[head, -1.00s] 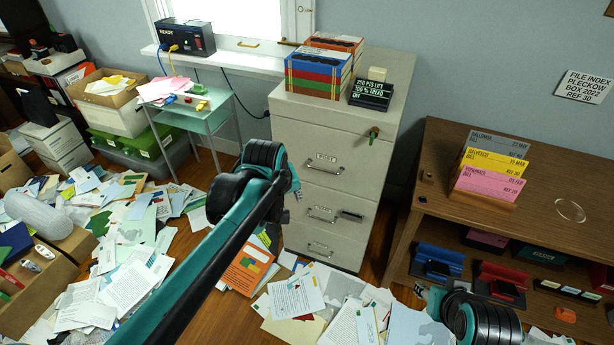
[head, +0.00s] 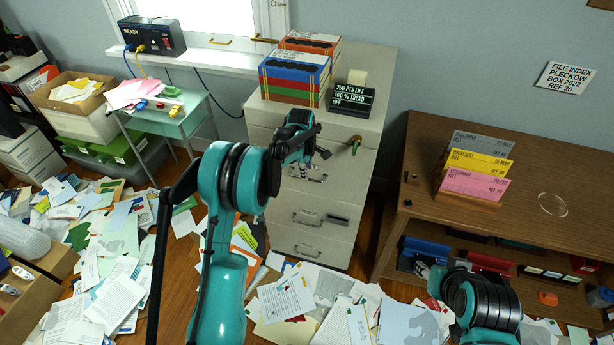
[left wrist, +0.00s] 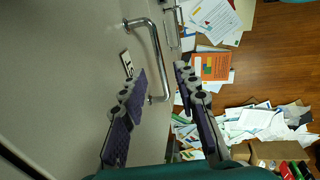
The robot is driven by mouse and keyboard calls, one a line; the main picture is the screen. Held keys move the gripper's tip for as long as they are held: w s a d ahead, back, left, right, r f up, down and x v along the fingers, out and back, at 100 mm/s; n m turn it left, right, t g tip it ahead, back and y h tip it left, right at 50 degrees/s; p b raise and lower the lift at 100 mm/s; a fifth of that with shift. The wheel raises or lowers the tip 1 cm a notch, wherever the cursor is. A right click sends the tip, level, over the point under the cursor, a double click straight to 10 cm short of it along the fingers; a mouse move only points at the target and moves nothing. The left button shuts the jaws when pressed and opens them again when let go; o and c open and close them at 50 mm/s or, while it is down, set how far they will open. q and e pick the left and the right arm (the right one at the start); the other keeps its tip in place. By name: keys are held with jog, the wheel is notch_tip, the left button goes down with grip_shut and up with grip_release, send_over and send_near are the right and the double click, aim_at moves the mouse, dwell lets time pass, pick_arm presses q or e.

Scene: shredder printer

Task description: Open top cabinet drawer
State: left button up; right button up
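The beige filing cabinet (head: 345,215) stands against the wall, and its drawers look shut. The top drawer's metal bar handle (head: 310,176) is partly hidden behind my left gripper (head: 318,152) in the head view. In the left wrist view the handle (left wrist: 155,55) runs up and down the picture, with the label holder beside it. My left gripper's two padded fingers (left wrist: 165,105) are open, one to each side of the handle's lower end in the picture; I see no clear contact. My right arm is at the lower right, and its fingers cannot be made out.
A green-topped key (head: 356,143) sits in the cabinet's upper right. Binders (head: 292,80) and a dark sign (head: 351,101) stand on top. A wooden shelf (head: 425,150) is to the right, and a small glass table (head: 180,118) to the left. Papers cover much of the floor.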

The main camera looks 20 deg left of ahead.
pick_arm(q)
jog(key=f, duration=0.3)
jog(key=f+b, duration=0.1)
jog(key=shift+w+f, duration=0.15)
jog(key=shift+w, duration=0.25)
grip_shut()
jog(key=shift+s, duration=0.1)
